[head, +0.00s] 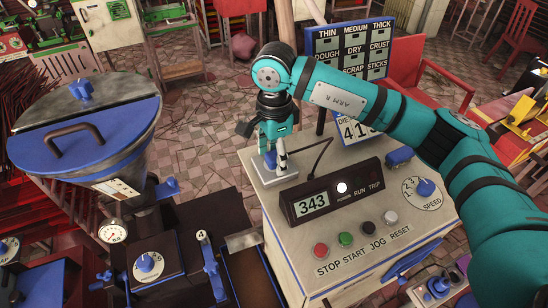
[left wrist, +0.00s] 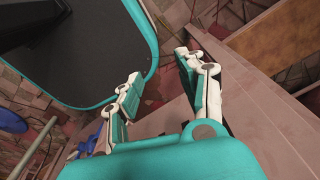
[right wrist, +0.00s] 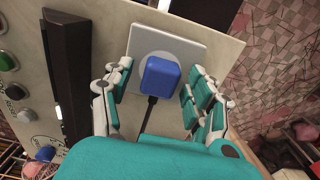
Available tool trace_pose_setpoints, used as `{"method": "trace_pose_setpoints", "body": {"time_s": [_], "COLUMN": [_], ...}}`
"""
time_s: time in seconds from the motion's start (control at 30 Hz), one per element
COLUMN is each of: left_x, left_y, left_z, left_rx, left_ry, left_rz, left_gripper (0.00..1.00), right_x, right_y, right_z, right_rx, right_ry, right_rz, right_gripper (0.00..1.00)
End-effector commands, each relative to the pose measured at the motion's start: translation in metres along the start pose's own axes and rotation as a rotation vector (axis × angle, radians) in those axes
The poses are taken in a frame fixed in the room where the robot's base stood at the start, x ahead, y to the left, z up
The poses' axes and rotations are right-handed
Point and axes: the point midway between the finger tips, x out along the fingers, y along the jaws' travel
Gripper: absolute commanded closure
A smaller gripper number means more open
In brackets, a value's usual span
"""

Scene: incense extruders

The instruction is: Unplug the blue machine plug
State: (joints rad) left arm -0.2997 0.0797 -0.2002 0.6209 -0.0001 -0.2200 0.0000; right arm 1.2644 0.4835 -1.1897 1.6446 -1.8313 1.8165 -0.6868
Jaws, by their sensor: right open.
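The blue plug (right wrist: 160,76) sits in the round socket of a pale square plate (right wrist: 187,47) in the right wrist view. A black cord leaves it. My right gripper (right wrist: 158,83) is open, with one finger on each side of the plug and a visible gap to each. In the head view my right gripper (head: 275,155) points down over the outlet plate (head: 289,178) on the console's far left corner; it mostly hides the plug (head: 270,159) there. My left gripper (left wrist: 158,70) is open and empty in the left wrist view; it is not seen in the head view.
The console (head: 355,238) carries a display box (head: 333,194) reading 343, several buttons and a speed dial (head: 425,187). A sign board (head: 352,52) stands behind. A blue-lidded hopper (head: 86,128) and dark machine parts stand at the left.

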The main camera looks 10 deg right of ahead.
Motion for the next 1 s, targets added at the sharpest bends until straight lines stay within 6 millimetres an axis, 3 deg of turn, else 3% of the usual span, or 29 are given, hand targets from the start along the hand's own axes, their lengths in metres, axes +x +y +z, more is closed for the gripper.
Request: {"method": "trace_pose_setpoints", "body": {"time_s": [0.47, 0.9, 1.0], "left_x": [0.006, 0.006, 0.006], "left_y": [0.0001, 0.0001, 0.0001], "left_z": [0.0009, 0.0011, 0.0011], "left_rx": [0.0, 0.0, 0.0], "left_ry": [-0.001, -0.001, -0.001], "left_rz": [0.0, 0.0, 0.0], "left_gripper": [0.6, 0.6, 0.6], "right_x": [0.0001, 0.0001, 0.0001], "right_y": [0.0, -0.0001, -0.0001], "right_z": [-0.0002, -0.0001, -0.0001], "right_rx": [0.0, 0.0, 0.0], "right_ry": [0.0, 0.0, 0.0], "right_rz": [0.0, 0.0, 0.0], "right_gripper": [0.42, 1.0, 1.0]}}
